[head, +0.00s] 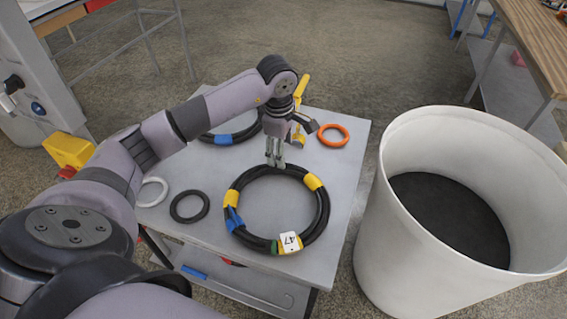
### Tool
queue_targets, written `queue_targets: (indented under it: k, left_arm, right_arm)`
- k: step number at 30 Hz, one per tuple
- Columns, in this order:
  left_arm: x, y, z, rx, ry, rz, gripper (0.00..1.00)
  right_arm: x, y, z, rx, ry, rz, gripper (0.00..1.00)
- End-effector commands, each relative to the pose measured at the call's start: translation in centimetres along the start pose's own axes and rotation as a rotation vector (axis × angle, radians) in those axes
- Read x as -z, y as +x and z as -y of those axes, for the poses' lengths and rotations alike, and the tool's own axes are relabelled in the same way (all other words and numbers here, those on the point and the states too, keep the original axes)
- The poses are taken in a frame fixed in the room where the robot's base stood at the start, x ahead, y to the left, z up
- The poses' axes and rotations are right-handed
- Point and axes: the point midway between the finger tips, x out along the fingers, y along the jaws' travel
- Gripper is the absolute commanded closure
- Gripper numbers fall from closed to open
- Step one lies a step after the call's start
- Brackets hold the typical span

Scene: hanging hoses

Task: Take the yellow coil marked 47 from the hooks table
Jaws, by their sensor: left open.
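The coil marked 47 (322,210) lies flat on the grey table (345,165). It is a black hose ring with yellow bands, a blue band and a green band. A white tag reading 47 (290,242) sits on its near side. My left gripper (275,162) is open and points down at the coil's far rim. Its fingertips overlap that rim in the picture; I cannot tell whether they touch it. My right gripper is not in view.
Another black coil with a blue band (222,138) lies behind, partly hidden by my arm. An orange ring (333,135), a small black ring (190,206) and a white ring (152,192) lie around. A large white bin (400,220) stands right of the table.

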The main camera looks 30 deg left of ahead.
Motion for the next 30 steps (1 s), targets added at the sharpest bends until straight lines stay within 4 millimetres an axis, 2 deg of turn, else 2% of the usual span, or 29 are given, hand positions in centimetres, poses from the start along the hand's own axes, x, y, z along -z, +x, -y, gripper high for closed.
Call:
queue_targets:
  k: [6,12,18,26,30]
  left_arm:
    - [-0.1,4.4,0.1,0.005,-0.002,0.001,0.40]
    - [-0.1,7.2,0.0,0.002,-0.001,0.002,0.40]
    - [-0.1,8.5,0.0,0.000,0.000,0.001,0.40]
    - [-0.1,8.6,0.0,-0.001,0.000,0.001,0.40]
    - [-0.1,8.6,0.0,-0.001,0.000,0.001,0.48]
  right_arm:
    - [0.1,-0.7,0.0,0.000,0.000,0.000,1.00]
    - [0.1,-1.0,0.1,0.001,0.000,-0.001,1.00]
    - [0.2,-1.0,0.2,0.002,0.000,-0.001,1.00]
    - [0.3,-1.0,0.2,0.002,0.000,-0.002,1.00]
    - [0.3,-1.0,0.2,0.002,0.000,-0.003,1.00]
